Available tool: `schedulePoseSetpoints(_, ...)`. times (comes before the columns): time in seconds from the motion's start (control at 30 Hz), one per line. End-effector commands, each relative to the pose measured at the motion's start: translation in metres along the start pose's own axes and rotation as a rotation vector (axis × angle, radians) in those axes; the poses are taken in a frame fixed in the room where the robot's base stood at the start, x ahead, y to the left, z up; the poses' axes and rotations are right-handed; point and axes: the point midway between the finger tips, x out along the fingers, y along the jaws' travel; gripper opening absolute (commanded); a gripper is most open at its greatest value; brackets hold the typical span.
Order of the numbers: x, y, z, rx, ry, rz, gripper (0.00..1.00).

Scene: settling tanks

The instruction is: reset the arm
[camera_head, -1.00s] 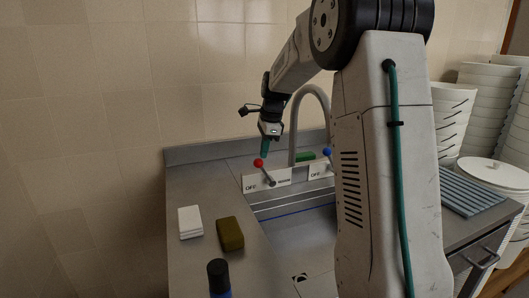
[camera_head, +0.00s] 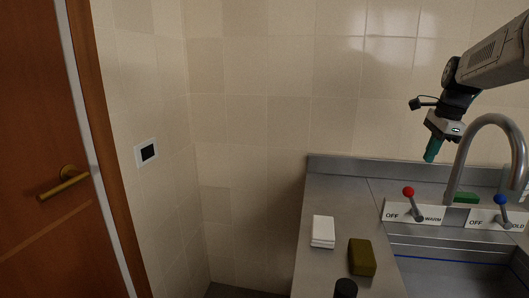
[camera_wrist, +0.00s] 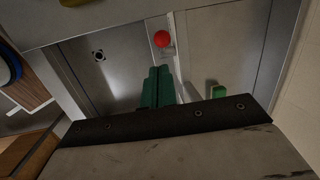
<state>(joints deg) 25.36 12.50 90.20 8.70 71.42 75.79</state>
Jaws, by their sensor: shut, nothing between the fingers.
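My gripper (camera_head: 432,150) hangs pointing down above the back of the sink counter, left of the curved faucet. Its green fingers are together with nothing between them; they also show in the wrist view (camera_wrist: 158,88). The arm reaches in from the right edge of the head view, and its base side is out of that picture. The red-knobbed lever (camera_head: 408,192) stands below the gripper, apart from it. The same red knob shows in the wrist view (camera_wrist: 162,39), beyond the fingertips.
The grey faucet (camera_head: 487,122) stands close on the gripper's right. A blue-knobbed lever (camera_head: 501,200) and a green block (camera_head: 466,198) are near it. White folded cloths (camera_head: 323,231) and an olive sponge (camera_head: 362,257) lie on the counter (camera_head: 340,190). A wooden door (camera_head: 45,150) is at left.

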Motion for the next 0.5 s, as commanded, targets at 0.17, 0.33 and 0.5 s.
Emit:
schedulePoseSetpoints(0.17, 0.025, 0.047, 0.006, -0.318, -0.006, 0.084, 0.0)
schedulePoseSetpoints(0.33, 0.026, 0.117, 0.039, -0.7, -0.017, 0.136, 0.0)
schedulePoseSetpoints(0.5, 0.025, 0.2, 0.073, -1.082, -0.029, 0.172, 0.0)
